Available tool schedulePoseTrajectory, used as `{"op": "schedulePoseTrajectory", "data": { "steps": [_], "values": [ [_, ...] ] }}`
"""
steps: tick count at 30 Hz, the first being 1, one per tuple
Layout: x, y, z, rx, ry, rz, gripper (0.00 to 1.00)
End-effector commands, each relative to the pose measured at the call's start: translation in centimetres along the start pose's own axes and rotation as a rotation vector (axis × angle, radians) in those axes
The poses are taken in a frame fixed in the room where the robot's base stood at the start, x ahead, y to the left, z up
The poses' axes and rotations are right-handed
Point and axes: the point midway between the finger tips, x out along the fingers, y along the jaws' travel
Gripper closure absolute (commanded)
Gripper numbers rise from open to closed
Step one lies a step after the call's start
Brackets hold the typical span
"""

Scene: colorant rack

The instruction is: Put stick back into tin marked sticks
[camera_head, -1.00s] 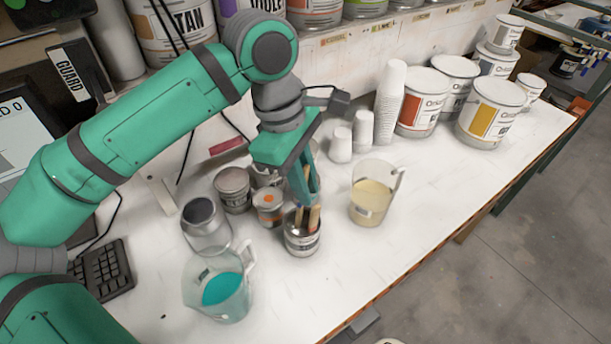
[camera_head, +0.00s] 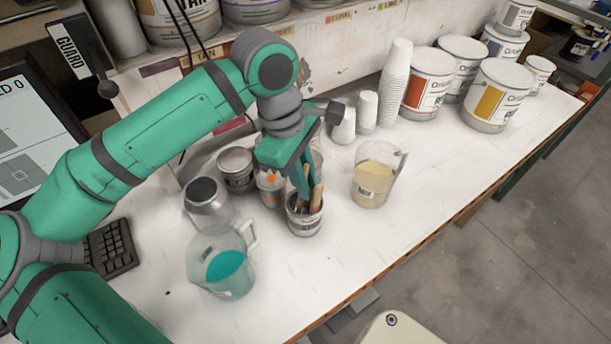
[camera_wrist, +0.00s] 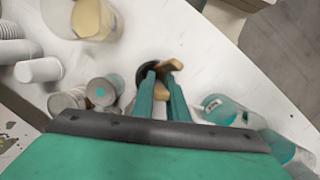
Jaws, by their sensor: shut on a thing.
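The tin (camera_head: 305,222) is a small metal can with a label too blurred to read. It stands upright on the bench, and wooden sticks (camera_head: 318,197) rise from its mouth. My gripper (camera_head: 306,193) points down at the tin's mouth, with its fingertips at or just inside the rim. In the wrist view my gripper (camera_wrist: 159,85) is shut on a wooden stick (camera_wrist: 160,100), of which a piece shows between the fingers. Another stick end (camera_wrist: 174,65) shows just beyond the fingertips. The fingers hide much of the tin, and I cannot tell how deep the held stick sits.
A jug of teal paint (camera_head: 225,270) stands left of the tin and a jug of cream paint (camera_head: 372,184) stands right. Paper cups (camera_head: 396,85) and large paint cans (camera_head: 428,82) stand further back. The bench front is clear.

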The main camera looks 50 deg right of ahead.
Motion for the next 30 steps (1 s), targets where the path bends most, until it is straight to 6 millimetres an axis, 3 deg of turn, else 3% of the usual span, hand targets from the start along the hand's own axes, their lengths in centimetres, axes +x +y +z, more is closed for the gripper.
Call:
{"op": "schedulePoseTrajectory", "data": {
  "steps": [9,10,12,13,23,30],
  "values": [
    [0.1,0.0,-0.1,-0.001,0.001,0.0,1.0],
    [0.1,0.0,-0.1,-0.001,0.001,0.0,0.84],
    [0.1,0.0,-0.1,-0.001,0.001,0.0,0.68],
    [0.1,-0.1,-0.1,-0.001,0.001,0.0,0.65],
    [-0.2,0.0,-0.1,-0.002,0.001,0.0,0.65],
    [-3.3,0.0,-0.2,-0.002,0.004,0.002,0.65]
  ]
}}
